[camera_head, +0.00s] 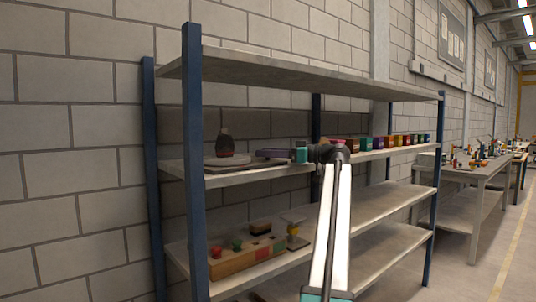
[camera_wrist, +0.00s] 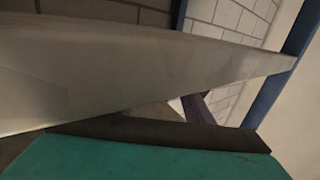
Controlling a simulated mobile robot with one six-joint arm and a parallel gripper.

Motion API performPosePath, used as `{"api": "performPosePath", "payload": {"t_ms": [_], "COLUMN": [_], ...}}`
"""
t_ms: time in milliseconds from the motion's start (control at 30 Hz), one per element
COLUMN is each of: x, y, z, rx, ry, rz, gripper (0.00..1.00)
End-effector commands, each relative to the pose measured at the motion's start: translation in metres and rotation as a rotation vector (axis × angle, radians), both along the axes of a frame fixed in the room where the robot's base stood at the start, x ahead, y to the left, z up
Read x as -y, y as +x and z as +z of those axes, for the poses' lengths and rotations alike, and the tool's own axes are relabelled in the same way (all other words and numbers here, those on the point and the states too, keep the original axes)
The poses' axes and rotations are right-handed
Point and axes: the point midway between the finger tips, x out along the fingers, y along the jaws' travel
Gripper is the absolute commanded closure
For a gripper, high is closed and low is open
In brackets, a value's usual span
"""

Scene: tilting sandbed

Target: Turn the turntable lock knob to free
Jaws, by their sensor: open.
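The turntable (camera_head: 240,161) is a pale round disc on a dark base, at the left end of the middle shelf in the head view. A dark bottle-like object (camera_head: 225,143) with a red lower part stands on it. I cannot make out the lock knob or its setting. My gripper (camera_head: 261,153) reaches in from the right over the same shelf, pointing left. It is open, and its dark purple fingers are a short way right of the turntable, apart from it. In the wrist view a purple finger (camera_wrist: 197,108) shows partly, behind my teal wrist part; the turntable does not show.
The top shelf board (camera_head: 310,70) runs above my gripper, and a pale board (camera_wrist: 120,70) fills much of the wrist view. Blue posts (camera_head: 194,160) bound the shelf. Several coloured blocks (camera_head: 390,141) stand at right. A wooden block tray (camera_head: 240,259) sits below. A workbench (camera_head: 475,175) stands farther right.

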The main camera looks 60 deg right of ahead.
Motion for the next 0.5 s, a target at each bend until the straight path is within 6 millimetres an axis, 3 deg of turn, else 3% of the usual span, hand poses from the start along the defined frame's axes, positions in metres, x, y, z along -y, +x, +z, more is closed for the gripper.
{"api": "performPosePath", "payload": {"t_ms": [267, 500], "x": [0.005, 0.014], "y": [-0.017, -0.051], "z": [0.000, 0.001], "rx": [0.000, 0.000], "ry": [0.000, 0.000], "rz": [-0.001, -0.003], "gripper": [0.53, 0.53]}}
